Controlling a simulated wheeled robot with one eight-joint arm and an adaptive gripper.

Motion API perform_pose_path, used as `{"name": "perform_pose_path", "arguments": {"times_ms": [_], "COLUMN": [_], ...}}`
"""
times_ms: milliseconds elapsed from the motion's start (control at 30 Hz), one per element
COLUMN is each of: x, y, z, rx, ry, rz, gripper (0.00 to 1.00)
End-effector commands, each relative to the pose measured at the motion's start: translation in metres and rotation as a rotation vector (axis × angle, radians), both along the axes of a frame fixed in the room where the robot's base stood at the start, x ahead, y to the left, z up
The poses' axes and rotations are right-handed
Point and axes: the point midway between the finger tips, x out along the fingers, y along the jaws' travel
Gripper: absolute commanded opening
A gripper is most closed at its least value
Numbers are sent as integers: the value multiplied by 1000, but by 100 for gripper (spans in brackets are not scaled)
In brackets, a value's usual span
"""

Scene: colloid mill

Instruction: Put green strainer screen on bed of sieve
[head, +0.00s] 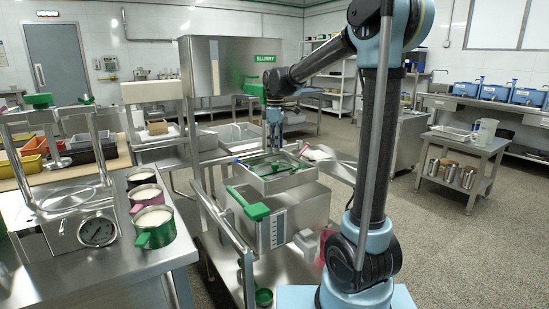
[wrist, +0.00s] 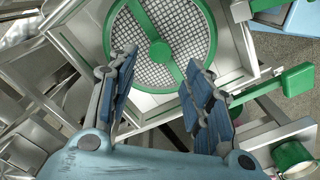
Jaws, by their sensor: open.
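The green strainer screen (wrist: 160,50) is a round wire mesh with a green rim and a green hub with spokes. It lies within the square metal frame of the sieve (wrist: 236,48). In the head view the sieve tray (head: 262,187) stands in the middle, with part of the green screen (head: 285,168) showing inside. My gripper (head: 274,142) is open and empty above the tray. In the wrist view my gripper (wrist: 163,72) has its blue-padded fingers spread, with the screen's hub between and beyond them. The fingers hide parts of the rim. I cannot tell whether the screen is fully seated.
A green handle (head: 256,211) sticks out on the machine below the sieve. A steel hopper box labelled SLURRY (head: 266,58) stands behind. A low cart (head: 465,150) is at right.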

Motion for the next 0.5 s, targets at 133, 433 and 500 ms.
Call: {"name": "perform_pose_path", "arguments": {"times_ms": [133, 433, 500], "x": [0, 0, 0], "y": [0, 0, 0], "z": [20, 34, 34], "rx": [0, 0, 0], "ry": [0, 0, 0], "rz": [0, 0, 0], "gripper": [46, 46, 46]}}
